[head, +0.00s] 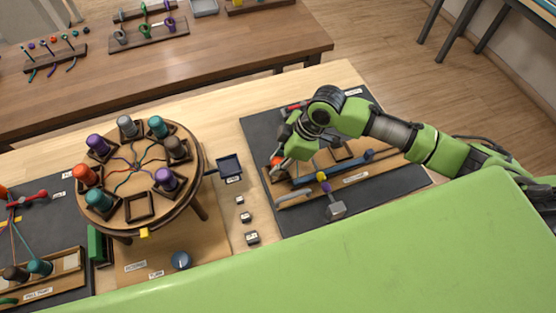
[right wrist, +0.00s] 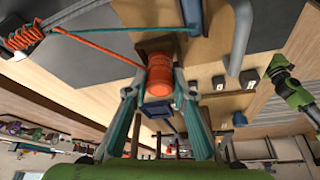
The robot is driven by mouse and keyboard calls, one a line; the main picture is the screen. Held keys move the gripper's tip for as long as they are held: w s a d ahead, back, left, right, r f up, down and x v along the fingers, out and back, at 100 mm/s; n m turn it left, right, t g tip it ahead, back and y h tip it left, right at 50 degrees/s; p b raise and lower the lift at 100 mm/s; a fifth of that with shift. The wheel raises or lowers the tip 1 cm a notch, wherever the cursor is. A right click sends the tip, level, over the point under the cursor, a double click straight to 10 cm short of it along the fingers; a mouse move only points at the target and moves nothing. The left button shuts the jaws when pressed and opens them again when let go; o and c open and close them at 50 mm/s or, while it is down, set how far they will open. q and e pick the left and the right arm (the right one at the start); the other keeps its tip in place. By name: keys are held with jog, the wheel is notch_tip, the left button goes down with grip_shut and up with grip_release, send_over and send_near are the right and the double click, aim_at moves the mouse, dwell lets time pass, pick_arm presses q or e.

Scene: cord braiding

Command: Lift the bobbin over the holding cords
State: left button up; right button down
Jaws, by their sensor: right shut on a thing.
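My right gripper (head: 278,164) is over the dark mat at the right of the table. It is shut on an orange bobbin (right wrist: 159,83), with a finger on each side in the right wrist view. An orange cord runs from the bobbin to an orange-wrapped bundle (right wrist: 22,36) at upper left. The bobbin's height over the cords is unclear. Another green arm end (right wrist: 280,75), likely my left gripper, shows at the right; its jaws are too small to read.
A round braiding stand (head: 150,217) with several bobbins in square holders is left of centre; its front holder (head: 139,207) is empty. A small dark tray (head: 229,168) stands beside it. A grey weight (head: 336,209) and small labelled blocks (head: 252,238) lie nearby.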

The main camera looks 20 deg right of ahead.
jog(key=shift+f, duration=0.45)
jog(key=c, duration=1.6)
grip_release()
jog(key=shift+c, duration=0.2)
jog(key=shift+r, duration=0.1)
jog(key=v, duration=1.2)
